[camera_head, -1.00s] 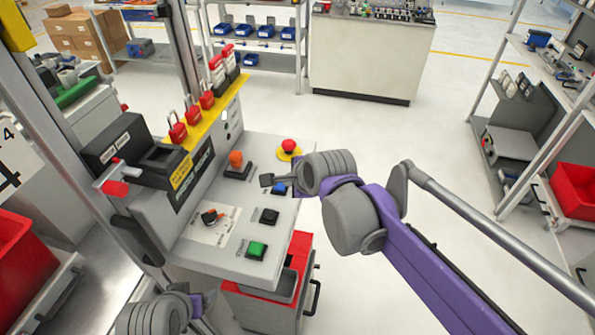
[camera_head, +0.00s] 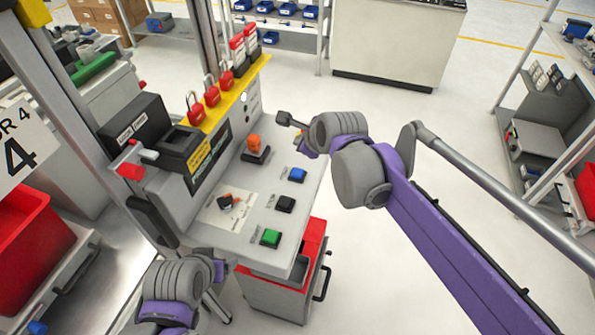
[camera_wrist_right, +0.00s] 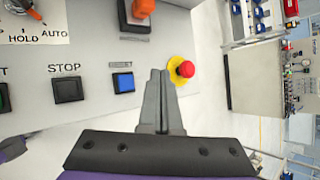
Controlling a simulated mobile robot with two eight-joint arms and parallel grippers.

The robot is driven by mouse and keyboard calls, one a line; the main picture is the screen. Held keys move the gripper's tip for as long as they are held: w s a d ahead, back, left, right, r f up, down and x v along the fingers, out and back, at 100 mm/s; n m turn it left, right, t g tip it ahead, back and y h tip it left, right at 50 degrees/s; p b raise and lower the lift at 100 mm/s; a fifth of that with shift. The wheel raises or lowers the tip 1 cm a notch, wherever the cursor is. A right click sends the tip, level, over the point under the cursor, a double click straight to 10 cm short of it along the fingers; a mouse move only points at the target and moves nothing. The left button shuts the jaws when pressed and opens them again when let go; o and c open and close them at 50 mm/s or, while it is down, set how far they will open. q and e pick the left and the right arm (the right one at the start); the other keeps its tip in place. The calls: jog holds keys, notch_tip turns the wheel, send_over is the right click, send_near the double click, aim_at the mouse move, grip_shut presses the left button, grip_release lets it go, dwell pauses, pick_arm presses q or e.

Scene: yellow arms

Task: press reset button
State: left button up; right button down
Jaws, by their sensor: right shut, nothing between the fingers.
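The blue reset button (camera_head: 297,174) is on the sloping grey control panel (camera_head: 238,240), in line with a black button and a green one. It also shows in the right wrist view (camera_wrist_right: 123,83), left of the fingertips, under a small label. My right gripper (camera_head: 284,119) is shut and empty. Its fingertips are past the blue button, on the emergency stop side, apart from the button in the picture. In the right wrist view the shut fingers (camera_wrist_right: 160,75) lie between the blue button and the red emergency stop. My left gripper (camera_head: 217,308) is low at the panel's near side, partly hidden by its wrist.
The red emergency stop (camera_wrist_right: 185,68) on its yellow plate is close right of the fingers. An orange switch (camera_head: 254,144) and a selector knob (camera_head: 230,201) stand up from the panel. Red padlocks (camera_head: 211,92) hang along the yellow strip. A red-topped cart (camera_head: 314,238) stands below.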

jog(key=b, duration=0.3)
send_over(300, 174)
notch_tip(300, 174, down, 7)
jog(key=shift+s+f, duration=0.1)
jog(key=shift+s, duration=0.05)
jog(key=shift+f+b, duration=0.45)
jog(key=shift+f, duration=0.1)
pick_arm(q)
jog(key=s+f, duration=0.3)
jog(key=f, duration=0.3)
jog(key=shift+g, duration=0.3)
pick_arm(e)
jog(key=shift+f, duration=0.1)
dwell(0.4)
pick_arm(q)
jog(key=shift+s+f, duration=0.2)
jog(key=shift+f, duration=0.1)
pick_arm(e)
jog(key=shift+f, duration=0.3)
